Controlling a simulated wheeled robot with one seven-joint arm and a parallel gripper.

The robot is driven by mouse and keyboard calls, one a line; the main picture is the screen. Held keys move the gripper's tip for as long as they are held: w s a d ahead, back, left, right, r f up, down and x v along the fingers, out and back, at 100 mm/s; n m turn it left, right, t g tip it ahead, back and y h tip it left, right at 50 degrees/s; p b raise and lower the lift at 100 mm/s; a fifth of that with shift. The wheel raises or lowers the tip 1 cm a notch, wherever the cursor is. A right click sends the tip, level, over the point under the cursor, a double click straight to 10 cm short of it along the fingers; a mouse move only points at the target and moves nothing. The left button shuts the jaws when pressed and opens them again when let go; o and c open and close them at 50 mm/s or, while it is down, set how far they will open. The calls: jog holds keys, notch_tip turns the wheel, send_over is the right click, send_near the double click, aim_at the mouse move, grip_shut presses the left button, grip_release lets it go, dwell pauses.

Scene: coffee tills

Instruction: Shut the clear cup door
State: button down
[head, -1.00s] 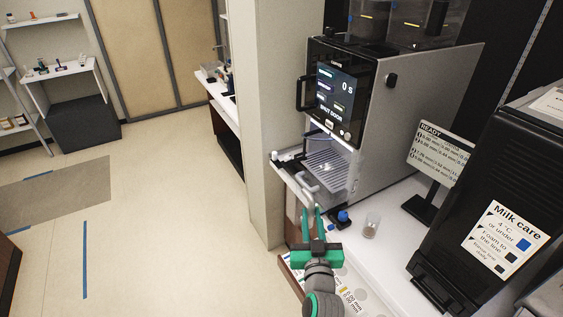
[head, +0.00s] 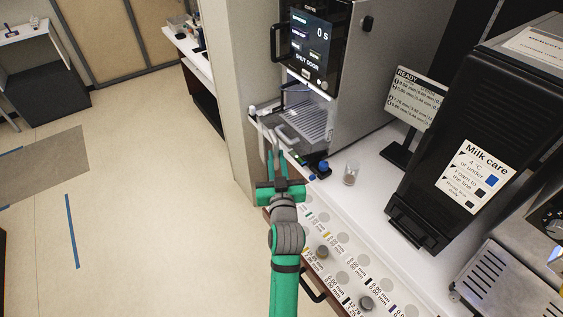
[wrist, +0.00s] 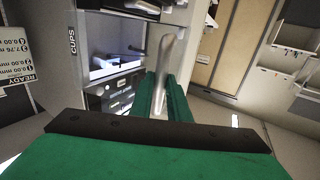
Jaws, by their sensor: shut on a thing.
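The clear cup door (head: 262,118) hangs open at the front of the coffee machine (head: 375,75), low beside its drip tray. Its see-through panel is hard to make out against the counter. My gripper (head: 277,157) is at the door's near side and is shut on the pale grey door handle (head: 275,140). In the wrist view the handle (wrist: 162,70) stands upright between my green fingers (wrist: 163,95). The fingers partly hide its lower end. The machine's screen (head: 313,40) reads "SHUT DOOR" and "0 S".
A small clear cup (head: 351,174) and a blue-topped item (head: 322,168) stand on the white counter right of my gripper. A "READY" display (head: 415,95) and a black milk unit (head: 480,130) stand further right. Open floor (head: 130,230) lies left.

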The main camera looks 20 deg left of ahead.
aim_at(264, 149)
jog(key=shift+a, duration=0.25)
jog(key=shift+w+a+f, duration=0.1)
jog(key=shift+w+a, duration=0.8)
jog(key=shift+a, duration=0.3)
jog(key=shift+w+a, duration=0.85)
jog(key=shift+a, duration=0.35)
jog(key=w+a, duration=0.4)
jog(key=shift+w, duration=0.4)
jog(key=x, duration=0.6)
jog(key=shift+a, duration=0.1)
jog(key=shift+w, duration=0.15)
